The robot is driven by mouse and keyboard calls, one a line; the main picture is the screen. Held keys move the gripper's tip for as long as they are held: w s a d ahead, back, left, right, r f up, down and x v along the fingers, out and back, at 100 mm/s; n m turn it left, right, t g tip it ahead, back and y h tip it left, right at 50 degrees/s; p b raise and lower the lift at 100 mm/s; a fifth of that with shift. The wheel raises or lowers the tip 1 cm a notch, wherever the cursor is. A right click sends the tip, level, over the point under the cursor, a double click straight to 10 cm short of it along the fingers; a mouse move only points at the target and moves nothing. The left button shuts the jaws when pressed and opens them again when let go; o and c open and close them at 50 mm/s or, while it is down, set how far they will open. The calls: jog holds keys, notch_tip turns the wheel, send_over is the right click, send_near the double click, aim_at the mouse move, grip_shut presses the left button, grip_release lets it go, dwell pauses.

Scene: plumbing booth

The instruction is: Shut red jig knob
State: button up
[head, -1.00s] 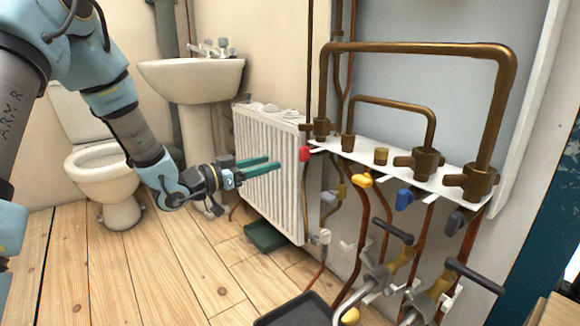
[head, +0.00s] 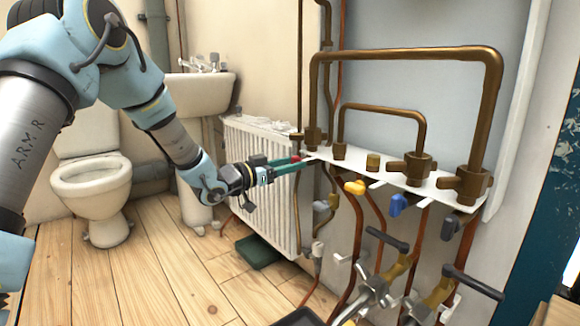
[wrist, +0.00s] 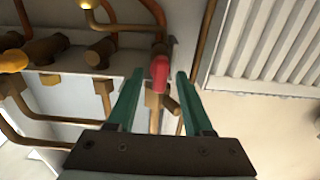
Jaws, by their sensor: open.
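The red jig knob (head: 296,158) sits at the left end of the white jig shelf (head: 395,180), below the copper pipework, and is mostly hidden by my gripper in the head view. In the wrist view the red knob (wrist: 160,74) points toward the camera, in the gap between the fingertips. My gripper (head: 297,164) has two green fingers reaching to the knob from the left. In the wrist view my gripper (wrist: 160,78) is open, with a finger on each side of the knob. I cannot tell whether either finger touches it.
A white radiator (head: 255,185) stands just behind and below my gripper. A yellow knob (head: 355,187) and a blue knob (head: 397,204) hang along the shelf to the right. The wooden floor (head: 160,260) at left is clear.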

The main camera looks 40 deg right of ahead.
jog(key=shift+c, duration=0.3)
grip_shut()
jog(key=shift+s+m, duration=0.1)
jog(key=shift+m, duration=0.3)
jog(key=m+b, duration=0.4)
jog(key=m, duration=0.1)
jog(key=m+b, duration=0.5)
jog(key=m, duration=0.1)
jog(key=m+b, duration=0.4)
jog(key=m, duration=0.2)
jog(key=shift+s+f, duration=0.2)
jog(key=shift+f, duration=0.1)
jog(key=shift+b, duration=0.3)
jog(key=shift+o, duration=0.3)
grip_release()
